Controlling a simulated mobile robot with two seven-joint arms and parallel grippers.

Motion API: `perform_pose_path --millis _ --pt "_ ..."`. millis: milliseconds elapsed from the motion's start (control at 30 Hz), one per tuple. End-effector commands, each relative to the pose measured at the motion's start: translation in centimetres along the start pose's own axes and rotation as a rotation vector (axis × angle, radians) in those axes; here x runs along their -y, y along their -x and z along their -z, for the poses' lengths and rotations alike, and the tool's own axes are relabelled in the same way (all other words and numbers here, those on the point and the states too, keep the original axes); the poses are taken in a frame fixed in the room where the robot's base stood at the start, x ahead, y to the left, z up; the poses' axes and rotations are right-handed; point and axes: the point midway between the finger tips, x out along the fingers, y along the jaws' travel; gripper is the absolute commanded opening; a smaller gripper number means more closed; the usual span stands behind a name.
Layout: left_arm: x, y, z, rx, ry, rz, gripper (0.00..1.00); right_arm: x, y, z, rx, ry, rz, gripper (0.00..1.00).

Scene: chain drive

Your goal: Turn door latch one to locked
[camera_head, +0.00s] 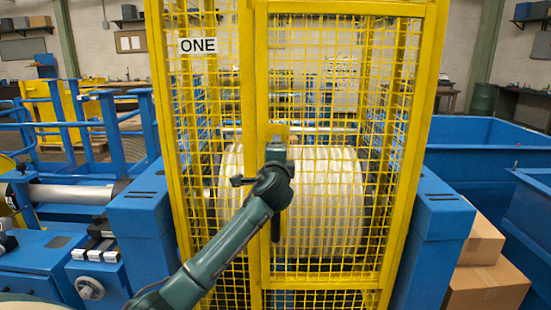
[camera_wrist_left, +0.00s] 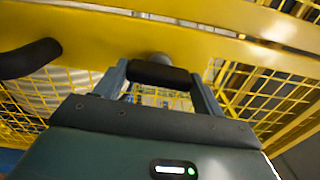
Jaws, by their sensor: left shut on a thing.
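Door latch one shows in the left wrist view as a short black handle (camera_wrist_left: 160,74) on a round grey pivot, against the yellow door frame (camera_wrist_left: 120,38). My left gripper (camera_wrist_left: 160,82) is shut on the handle, with one finger at each side of it. In the head view my left gripper (camera_head: 276,152) is at the yellow upright of the cage door (camera_head: 330,8), below and right of the sign ONE (camera_head: 198,45). My gripper hides the latch there, and I cannot tell its locked or unlocked mark. My right gripper is not in view.
A dark vertical door pull (camera_head: 276,228) hangs just below my left gripper; a black handle (camera_wrist_left: 28,60) also shows at the left wrist view's left edge. Yellow mesh encloses a large pale roll (camera_head: 325,200). Blue housings (camera_head: 432,235) and cardboard boxes (camera_head: 485,287) stand right.

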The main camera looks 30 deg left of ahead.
Motion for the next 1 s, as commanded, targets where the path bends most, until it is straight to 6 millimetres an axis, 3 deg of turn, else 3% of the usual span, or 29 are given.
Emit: perform_pose_path --millis 700,733,1000 --pt "-0.05 0.01 0.03 -0.001 0.077 -0.001 0.46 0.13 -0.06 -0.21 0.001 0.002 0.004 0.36" --pt "-0.04 0.01 0.03 -0.001 0.077 -0.001 0.71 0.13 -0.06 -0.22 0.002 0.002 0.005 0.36" --pt "-0.02 0.01 0.02 0.0 0.074 -0.001 0.91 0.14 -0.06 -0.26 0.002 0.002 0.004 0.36"
